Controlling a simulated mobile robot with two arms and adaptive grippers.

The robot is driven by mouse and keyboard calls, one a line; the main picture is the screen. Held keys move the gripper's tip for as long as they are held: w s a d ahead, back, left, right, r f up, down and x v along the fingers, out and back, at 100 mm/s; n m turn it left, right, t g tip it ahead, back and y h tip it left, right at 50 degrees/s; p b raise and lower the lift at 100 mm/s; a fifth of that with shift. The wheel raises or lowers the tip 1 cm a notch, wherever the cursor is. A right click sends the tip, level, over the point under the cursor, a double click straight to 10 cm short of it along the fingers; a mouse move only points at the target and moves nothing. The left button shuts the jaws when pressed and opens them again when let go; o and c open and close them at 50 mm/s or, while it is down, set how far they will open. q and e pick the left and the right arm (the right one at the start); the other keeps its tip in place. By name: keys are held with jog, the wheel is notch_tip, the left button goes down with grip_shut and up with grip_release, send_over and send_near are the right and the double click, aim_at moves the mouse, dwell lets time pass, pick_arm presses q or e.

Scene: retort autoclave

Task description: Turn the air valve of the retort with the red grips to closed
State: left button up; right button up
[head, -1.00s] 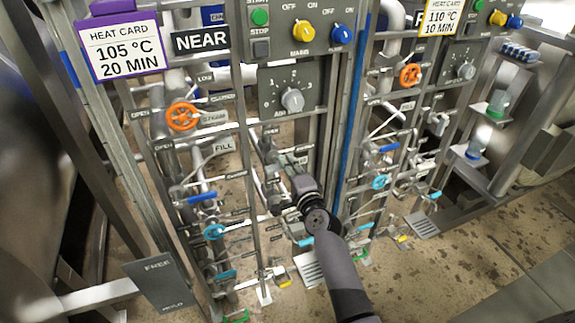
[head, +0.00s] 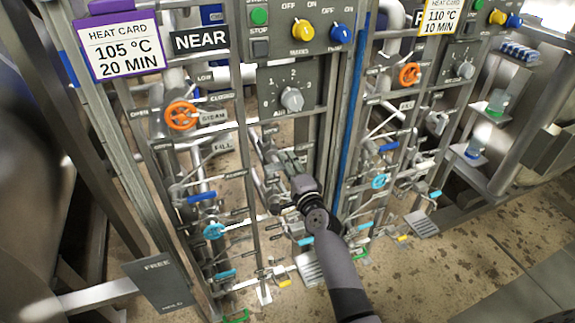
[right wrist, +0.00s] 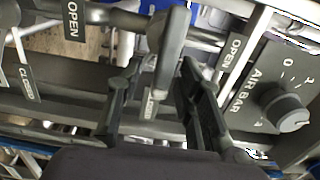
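My right gripper (head: 285,162) is at the pipework of the panel marked NEAR, below the air bar dial (head: 291,99). In the right wrist view its two fingers (right wrist: 158,75) are apart. A grey valve lever (right wrist: 174,45) stands between them, closer to the right finger; contact cannot be told. OPEN (right wrist: 235,50) and CLOSED (right wrist: 27,83) labels are near it. The lever is largely hidden by the gripper in the head view. No red grips are visible in any view. My left gripper is not in view.
Orange handwheels (head: 181,116) and blue-handled valves (head: 201,197) crowd the pipes around the gripper. A second, similar panel (head: 459,62) stands to the right. Upright frame posts (head: 246,170) border the pipework. The floor (head: 440,270) at the lower right is clear.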

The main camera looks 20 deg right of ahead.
jog(key=shift+s, duration=0.3)
jog(key=s, duration=1.1)
jog(key=shift+s+d, duration=0.2)
jog(key=shift+s, duration=0.05)
